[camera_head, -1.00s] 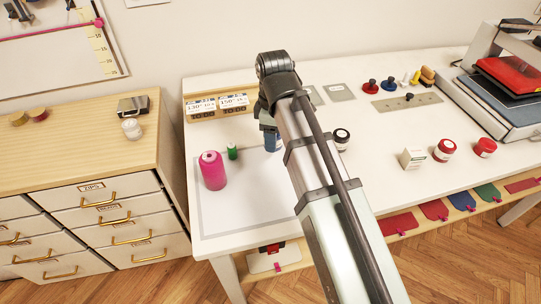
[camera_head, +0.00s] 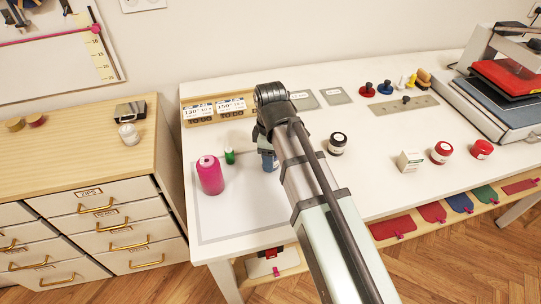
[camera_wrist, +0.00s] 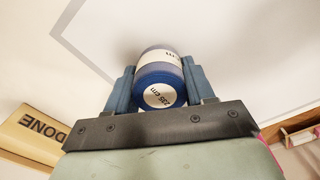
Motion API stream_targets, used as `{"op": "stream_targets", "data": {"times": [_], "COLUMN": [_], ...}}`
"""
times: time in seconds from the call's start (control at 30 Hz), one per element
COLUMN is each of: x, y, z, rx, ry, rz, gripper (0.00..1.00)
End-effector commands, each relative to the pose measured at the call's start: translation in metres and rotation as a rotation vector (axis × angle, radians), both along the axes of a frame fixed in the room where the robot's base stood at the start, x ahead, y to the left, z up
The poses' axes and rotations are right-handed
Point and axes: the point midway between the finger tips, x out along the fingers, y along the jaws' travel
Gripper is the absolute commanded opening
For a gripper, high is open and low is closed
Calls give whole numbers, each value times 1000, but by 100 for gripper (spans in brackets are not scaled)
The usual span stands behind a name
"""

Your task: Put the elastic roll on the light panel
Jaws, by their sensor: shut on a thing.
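The elastic roll, a blue roll (camera_wrist: 160,80) with white labels, is between my gripper's two blue-grey fingers (camera_wrist: 158,85) in the wrist view; the gripper is shut on it. In the head view my gripper (camera_head: 269,158) is at the back right part of the light panel, mostly hidden by my arm. The light panel (camera_head: 225,222) is a flat white area with a grey outline at the left of the table; it also fills the upper part of the wrist view (camera_wrist: 110,28). I cannot tell whether the roll touches the panel.
A pink spool (camera_head: 210,176) and a small green spool (camera_head: 229,156) stand on the panel's left part. A wooden label holder (camera_head: 216,109) is behind. A black-lidded jar (camera_head: 338,144) stands right of my arm. The panel's front is clear.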

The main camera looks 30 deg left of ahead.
Motion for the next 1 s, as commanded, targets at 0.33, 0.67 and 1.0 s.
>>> {"op": "stream_targets", "data": {"times": [0.33,0.67,1.0], "x": [0,0,1], "y": [0,0,1], "z": [-2,-1,34], "rx": [0,0,2], "ry": [0,0,-3], "rz": [0,0,0], "gripper": [75,79,79]}}
